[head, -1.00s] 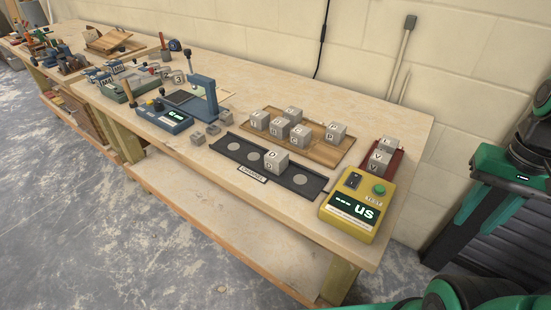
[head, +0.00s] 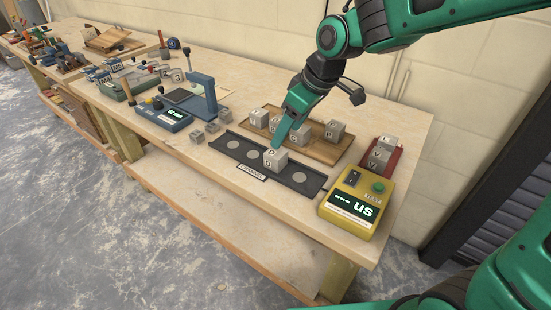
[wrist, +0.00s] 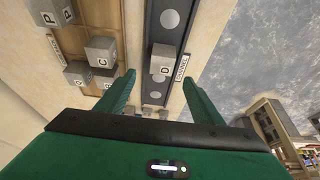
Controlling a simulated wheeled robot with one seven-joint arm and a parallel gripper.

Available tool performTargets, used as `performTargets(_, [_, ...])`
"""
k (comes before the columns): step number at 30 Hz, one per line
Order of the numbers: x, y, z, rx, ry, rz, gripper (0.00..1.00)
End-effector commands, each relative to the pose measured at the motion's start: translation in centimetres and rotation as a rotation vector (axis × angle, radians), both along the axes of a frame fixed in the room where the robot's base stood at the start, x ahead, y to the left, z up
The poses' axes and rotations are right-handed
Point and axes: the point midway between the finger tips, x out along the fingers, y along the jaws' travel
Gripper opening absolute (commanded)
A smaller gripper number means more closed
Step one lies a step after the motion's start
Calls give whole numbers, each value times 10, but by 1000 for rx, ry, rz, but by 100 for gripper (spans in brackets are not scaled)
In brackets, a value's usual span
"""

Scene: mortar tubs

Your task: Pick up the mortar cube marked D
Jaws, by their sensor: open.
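The grey mortar cube marked D (head: 275,160) sits upright in the dark channel tray (head: 314,184), beside its "CHANNEL" label. My gripper (head: 279,146) is over the cube, pointing down, with its near finger partly covering the cube's top in the head view. In the wrist view, my open gripper (wrist: 158,80) has one finger on each side of the channel, and the D cube (wrist: 162,62) shows just ahead, between the lines of the fingers. Nothing is held. I cannot tell how far the fingertips are above the cube.
A wooden board (head: 322,153) with several lettered cubes lies behind the channel; a C cube (wrist: 101,50) is left of the fingers. A yellow tester (head: 352,204) and a red tray (head: 396,160) with cubes stand to the right. Small grey blocks (head: 211,128) lie at left.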

Motion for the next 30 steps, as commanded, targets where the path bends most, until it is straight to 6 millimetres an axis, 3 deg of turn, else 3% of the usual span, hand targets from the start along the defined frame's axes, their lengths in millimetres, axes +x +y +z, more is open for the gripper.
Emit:
performTargets(7, [7, 12, -35, -2, 4, 2, 61])
performTargets(14, [11, 16, -48, -2, 2, -1, 61])
performTargets(24, [18, 29, -88, -2, 4, -1, 61])
performTargets(30, [20, 31, -94, -1, 1, -3, 61])
